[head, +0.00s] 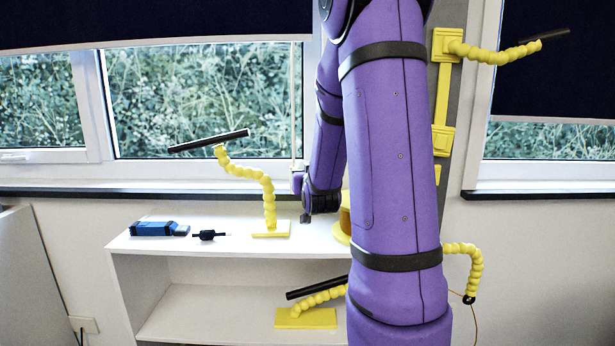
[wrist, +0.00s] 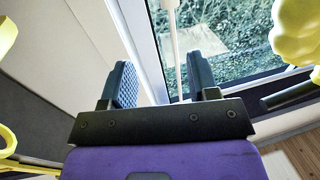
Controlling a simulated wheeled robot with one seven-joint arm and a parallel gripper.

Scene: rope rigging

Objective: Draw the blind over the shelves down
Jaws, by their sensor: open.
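The dark navy blind (head: 150,20) hangs at the top of the left window above the shelves, its lower edge well above the sill. A thin pale cord or wand (head: 293,105) hangs from it down to my gripper (head: 297,183), which is partly hidden by my arm. In the wrist view the pale cord (wrist: 176,45) runs down between the two open fingers of my gripper (wrist: 163,82), nearer the right finger. Its lower part is hidden behind the gripper's base, and I cannot tell whether a finger touches it.
White shelves (head: 215,258) stand below the window. A yellow jointed stand with a black rod (head: 268,200) is left of my gripper; another (head: 310,317) sits on the lower shelf. Blue items (head: 158,229) lie on top. A yellow bracket (head: 443,90) and a second blind (head: 555,70) are right.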

